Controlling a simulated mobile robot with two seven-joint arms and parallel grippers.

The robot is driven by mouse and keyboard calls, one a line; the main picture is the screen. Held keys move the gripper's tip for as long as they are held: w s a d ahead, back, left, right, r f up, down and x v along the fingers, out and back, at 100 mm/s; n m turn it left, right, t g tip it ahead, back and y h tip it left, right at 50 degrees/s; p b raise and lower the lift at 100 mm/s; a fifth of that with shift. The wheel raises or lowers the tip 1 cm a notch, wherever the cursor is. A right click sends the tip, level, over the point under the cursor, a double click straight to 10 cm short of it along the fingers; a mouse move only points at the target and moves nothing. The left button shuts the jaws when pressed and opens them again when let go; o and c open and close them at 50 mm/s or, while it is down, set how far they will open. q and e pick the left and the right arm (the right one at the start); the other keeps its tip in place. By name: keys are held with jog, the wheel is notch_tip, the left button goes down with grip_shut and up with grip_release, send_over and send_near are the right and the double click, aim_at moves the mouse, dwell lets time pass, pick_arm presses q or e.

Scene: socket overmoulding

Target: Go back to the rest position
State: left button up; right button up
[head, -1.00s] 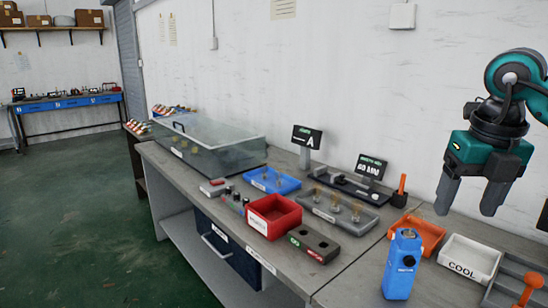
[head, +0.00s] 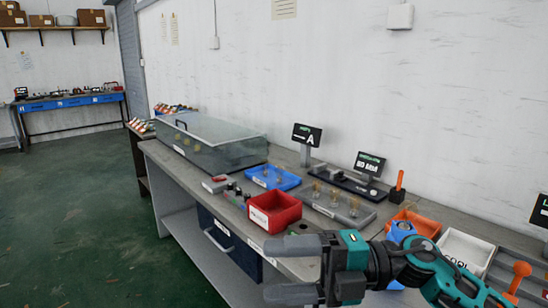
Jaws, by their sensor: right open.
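My right gripper (head: 290,268) shows in the lower middle of the head view, its grey fingers pointing left, spread apart with nothing between them. It is in front of the workbench (head: 165,157) and covers part of its front edge. My right arm reaches in from the lower right corner and hides part of a blue device (head: 401,232). My left gripper does not show.
On the bench are a lidded clear box (head: 215,145), a red bin (head: 275,212), a blue tray (head: 272,178), a grey tray with brass-coloured parts (head: 340,207), an orange tray (head: 420,222) and a white bin (head: 466,250). The green floor (head: 85,220) on the left is clear.

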jog(key=w+d+f+m+t+h, duration=0.2)
jog(key=d+f+m+t+h, duration=0.2)
jog(key=f+m+t, duration=0.55)
jog(key=w+d+f+m+t+h, duration=0.2)
jog(key=d+f+m+t+h, duration=0.2)
jog(key=m+t, duration=0.9)
jog(key=s+d+f+m+g+h, duration=0.4)
jog(key=s+f, duration=0.3)
jog(key=f, duration=0.3)
jog(key=s+d+f+m+g+h, duration=0.4)
jog(key=s+f+m+g, duration=0.2)
jog(key=f, duration=0.4)
jog(key=shift+s+m, duration=0.45)
jog(key=shift+s, duration=0.1)
